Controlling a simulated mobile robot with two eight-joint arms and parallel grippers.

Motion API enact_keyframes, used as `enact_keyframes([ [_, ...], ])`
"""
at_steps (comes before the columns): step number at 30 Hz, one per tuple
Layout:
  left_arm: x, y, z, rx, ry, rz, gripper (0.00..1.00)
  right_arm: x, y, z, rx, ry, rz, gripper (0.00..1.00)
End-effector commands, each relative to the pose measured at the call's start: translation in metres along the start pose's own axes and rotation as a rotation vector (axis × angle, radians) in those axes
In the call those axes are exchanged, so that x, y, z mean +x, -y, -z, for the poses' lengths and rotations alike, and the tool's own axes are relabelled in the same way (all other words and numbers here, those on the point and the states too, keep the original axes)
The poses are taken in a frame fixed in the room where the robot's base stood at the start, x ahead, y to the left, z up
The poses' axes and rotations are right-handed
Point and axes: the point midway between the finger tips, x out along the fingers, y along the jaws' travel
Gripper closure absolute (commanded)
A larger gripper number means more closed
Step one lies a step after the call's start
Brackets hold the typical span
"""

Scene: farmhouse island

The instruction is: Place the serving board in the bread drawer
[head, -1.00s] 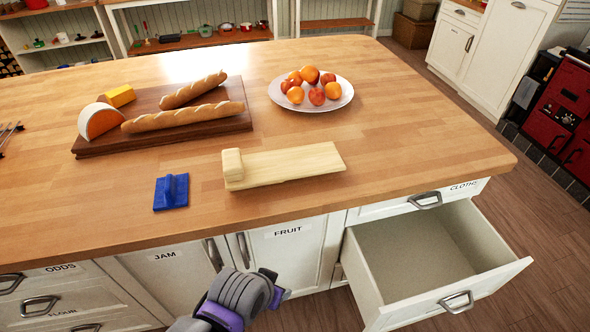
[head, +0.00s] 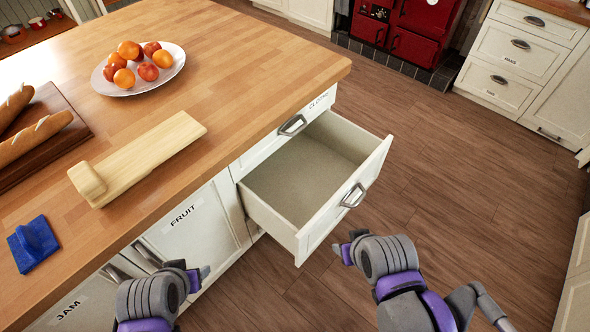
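The serving board (head: 150,155), pale wood with a raised block at its left end, lies flat on the island top near the front edge. An open, empty drawer (head: 300,175) sticks out of the island below and right of the board; its front bears no label that I can read. My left gripper (head: 203,274) is low in front of the fruit cupboard, apart from the board. My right gripper (head: 340,252) is just in front of the drawer's outer corner. Neither gripper's finger opening shows clearly.
A plate (head: 108,86) of fruit and a dark board (head: 60,141) with baguettes stand further back. A shut drawer labelled cloths (head: 312,108) sits above the open one. Wooden floor (head: 450,190) to the right is clear.

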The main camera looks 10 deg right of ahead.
Motion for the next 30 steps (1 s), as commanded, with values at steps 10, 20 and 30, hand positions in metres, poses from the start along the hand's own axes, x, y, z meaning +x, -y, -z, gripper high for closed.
enact_keyframes([
  [10, 0.0000, 0.0000, 0.0000, 0.000, 0.000, 0.000, 0.41, 0.0000, 0.0000, 0.0000, 0.000, 0.000, 0.000, 0.48],
  [20, 0.0000, 0.0000, 0.0000, 0.000, 0.000, 0.000, 0.41, 0.0000, 0.0000, 0.0000, 0.000, 0.000, 0.000, 0.48],
  [30, 0.0000, 0.0000, 0.0000, 0.000, 0.000, 0.000, 0.27, 0.0000, 0.0000, 0.0000, 0.000, 0.000, 0.000, 0.48],
])
